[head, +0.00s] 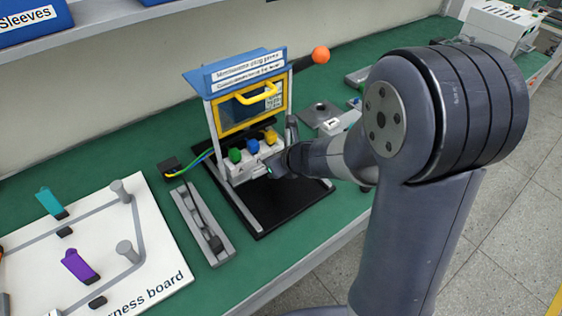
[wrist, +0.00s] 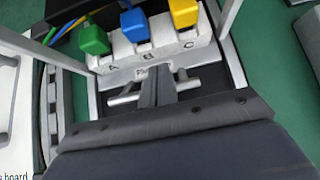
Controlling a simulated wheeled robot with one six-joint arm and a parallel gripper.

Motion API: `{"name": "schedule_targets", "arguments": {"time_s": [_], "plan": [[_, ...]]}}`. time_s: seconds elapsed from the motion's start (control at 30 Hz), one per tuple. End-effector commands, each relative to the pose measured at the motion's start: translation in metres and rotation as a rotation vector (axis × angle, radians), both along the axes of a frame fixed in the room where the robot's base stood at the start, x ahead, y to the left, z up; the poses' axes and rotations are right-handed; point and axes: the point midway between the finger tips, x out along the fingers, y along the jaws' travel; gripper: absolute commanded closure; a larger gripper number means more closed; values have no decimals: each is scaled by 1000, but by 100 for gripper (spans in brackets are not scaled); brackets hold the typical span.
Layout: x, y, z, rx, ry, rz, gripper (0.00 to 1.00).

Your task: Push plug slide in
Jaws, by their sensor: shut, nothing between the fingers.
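The white block marked A, B and C (wrist: 150,60) stands at the front of the test stand and looks like the plug slide. It carries a green plug (wrist: 94,40), a blue plug (wrist: 134,25) and a yellow plug (wrist: 183,13). Grey metal bars (wrist: 125,98) show low on its front, on both sides of my fingers. My gripper (wrist: 155,76) is shut and empty, its tips close against the block's front below the B. I cannot tell whether they touch. In the head view, my gripper (head: 270,172) is partly hidden by my wrist.
The stand has a yellow-framed door (head: 246,111) and a lever with an orange ball (head: 320,55). Coloured wires run to a black connector (head: 175,166). A grey rail (head: 201,224) and the white harness board (head: 150,262) lie left. Free green table (head: 110,142) shows behind.

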Motion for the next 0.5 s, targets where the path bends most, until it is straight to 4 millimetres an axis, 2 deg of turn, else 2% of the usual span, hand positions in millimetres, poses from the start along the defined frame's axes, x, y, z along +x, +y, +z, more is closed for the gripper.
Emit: {"name": "schedule_targets", "arguments": {"time_s": [0.03, 0.2, 0.5], "plan": [[5, 4, -9, 0, 2, 1, 100], [16, 11, -18, 1, 0, 1, 100], [19, 13, -21, 1, 0, -1, 100]]}}
